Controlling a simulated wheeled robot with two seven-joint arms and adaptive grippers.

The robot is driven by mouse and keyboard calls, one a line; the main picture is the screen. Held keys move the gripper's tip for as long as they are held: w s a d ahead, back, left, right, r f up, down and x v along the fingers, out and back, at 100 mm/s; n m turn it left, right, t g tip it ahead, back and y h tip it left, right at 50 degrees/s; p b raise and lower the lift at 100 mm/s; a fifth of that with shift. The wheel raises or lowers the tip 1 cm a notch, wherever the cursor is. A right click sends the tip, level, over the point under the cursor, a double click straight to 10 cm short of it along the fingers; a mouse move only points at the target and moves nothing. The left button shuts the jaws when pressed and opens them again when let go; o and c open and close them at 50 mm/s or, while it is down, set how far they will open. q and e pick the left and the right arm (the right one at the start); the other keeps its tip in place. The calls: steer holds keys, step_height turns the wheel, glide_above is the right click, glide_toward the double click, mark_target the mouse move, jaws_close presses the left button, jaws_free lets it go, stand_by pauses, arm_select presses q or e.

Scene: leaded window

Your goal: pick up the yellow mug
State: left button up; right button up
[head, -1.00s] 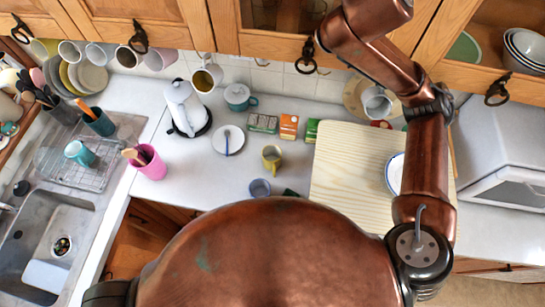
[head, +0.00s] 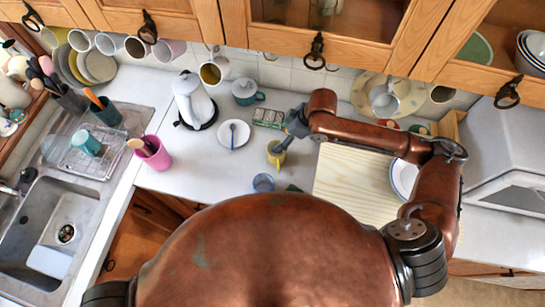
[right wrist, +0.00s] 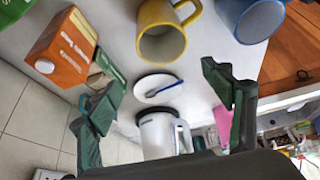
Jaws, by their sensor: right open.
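The yellow mug (head: 274,158) stands on the counter, left of the wooden board. My right gripper (head: 283,143) is right at the mug in the head view and partly covers it. In the right wrist view, the yellow mug (right wrist: 158,14) is at the top, beyond the fingertips, with its open mouth and handle showing. The spread fingers of my right gripper (right wrist: 158,80) are open with nothing between them. I cannot tell if a finger touches the mug. My left gripper is not in view.
A blue-grey cup (head: 263,183) stands close in front of the mug. A plate with a blue-handled utensil (head: 233,134), a white kettle (head: 194,102) and a teal pot (head: 247,92) stand to the left and behind. An orange box (right wrist: 62,45) is near the gripper. The wooden board (head: 350,180) lies right.

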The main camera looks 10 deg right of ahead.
mark_target(277, 158)
steer(key=shift+g, duration=0.3)
steer(key=shift+a+f+p, duration=0.2)
steer(key=shift+a+f, duration=0.05)
steer(key=shift+f, duration=1.25)
steer(key=shift+a+f+p, duration=0.25)
steer(key=shift+a+f, duration=0.05)
steer(key=shift+f, duration=1.2)
steer(key=shift+a+f+p, duration=0.2)
steer(key=shift+a+f, duration=0.05)
steer(key=shift+f, duration=1.25)
steer(key=shift+s, duration=0.1)
steer(key=shift+c, duration=0.7)
steer(key=c, duration=1.8)
